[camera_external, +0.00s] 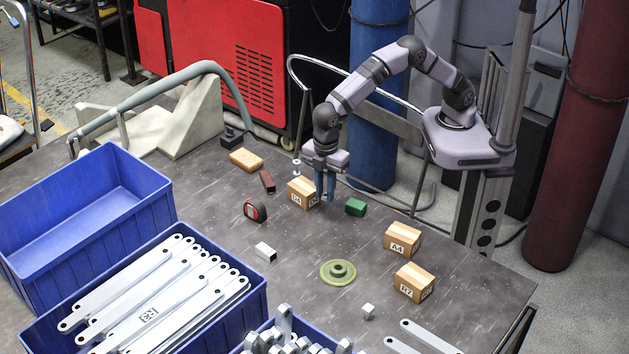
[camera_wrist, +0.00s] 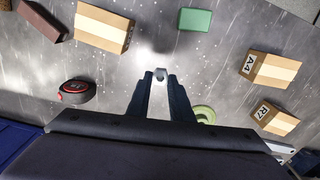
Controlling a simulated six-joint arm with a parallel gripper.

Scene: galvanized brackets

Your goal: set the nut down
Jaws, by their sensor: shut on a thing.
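My gripper (camera_external: 325,196) points straight down over the back part of the dark table, just right of a small cardboard box (camera_external: 302,193). In the wrist view my gripper (camera_wrist: 160,78) has its two blue-grey fingers close together, shut on a small silver nut (camera_wrist: 160,75) at the tips. In the external view the nut is mostly hidden by the fingers. The fingertips look low, but I cannot tell whether the nut touches the table (camera_wrist: 225,60).
A green block (camera_external: 356,207) stands close on the right; boxes A4 (camera_external: 403,240) and R7 (camera_external: 414,283) are farther right. A tape measure (camera_external: 255,210), a metal block (camera_external: 265,252) and a green flange (camera_external: 339,272) lie nearer. Blue bins (camera_external: 160,195) fill the left.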

